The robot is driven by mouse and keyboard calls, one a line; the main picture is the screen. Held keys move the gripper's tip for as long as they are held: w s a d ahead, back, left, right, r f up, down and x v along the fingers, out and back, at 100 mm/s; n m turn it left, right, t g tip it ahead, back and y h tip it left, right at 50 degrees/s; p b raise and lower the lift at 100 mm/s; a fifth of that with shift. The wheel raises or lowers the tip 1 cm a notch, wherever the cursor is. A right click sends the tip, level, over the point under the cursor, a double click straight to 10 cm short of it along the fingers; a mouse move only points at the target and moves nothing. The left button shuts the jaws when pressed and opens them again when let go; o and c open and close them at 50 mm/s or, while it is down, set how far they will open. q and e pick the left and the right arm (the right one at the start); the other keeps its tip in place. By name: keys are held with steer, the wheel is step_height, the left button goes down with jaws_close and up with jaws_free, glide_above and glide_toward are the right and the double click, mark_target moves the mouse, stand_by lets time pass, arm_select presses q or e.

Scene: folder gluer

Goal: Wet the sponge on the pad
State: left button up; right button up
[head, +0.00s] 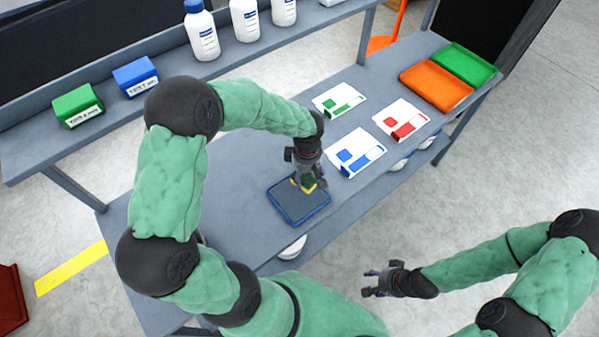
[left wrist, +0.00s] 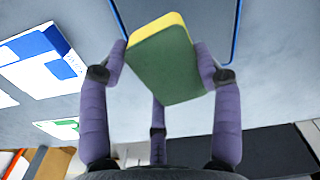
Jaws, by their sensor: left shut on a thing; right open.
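The sponge (left wrist: 165,65), yellow with a dark green face, is held between the fingers of my left gripper (left wrist: 163,75). In the head view my left gripper (head: 308,182) points down over the far part of the pad (head: 297,208), and a bit of the sponge (head: 304,184) shows below it. The pad is a dark rectangle with a blue rim on the grey table; its blue edge (left wrist: 236,35) also shows in the left wrist view. I cannot tell whether the sponge touches the pad. My right gripper (head: 379,283) is open and empty, off the table's front side.
Cards with blue (head: 356,152), red (head: 401,119) and green (head: 339,101) prints lie right of the pad. Orange (head: 436,86) and green (head: 466,63) trays sit at the far right. A back shelf holds white bottles (head: 202,35), a green box (head: 78,105) and a blue box (head: 135,76).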

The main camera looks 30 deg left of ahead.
mark_target(299, 192)
arm_select(q)
steer(key=n, duration=0.2)
steer(key=s+a+n, duration=0.1)
steer(key=shift+r, duration=0.3)
steer(key=n, duration=0.3)
steer(key=shift+s+a+p, duration=0.25)
steer(key=shift+a+p, duration=0.1)
steer(key=shift+f+b, duration=1.25)
steer(key=shift+f, duration=1.7)
steer(key=shift+f+b, duration=0.5)
steer(key=shift+b, duration=0.1)
steer(key=shift+s+f+b, duration=0.1)
steer(key=shift+b, duration=0.3)
stand_by(0.3)
steer(key=shift+r+p, duration=1.8)
steer(key=shift+r, duration=1.8)
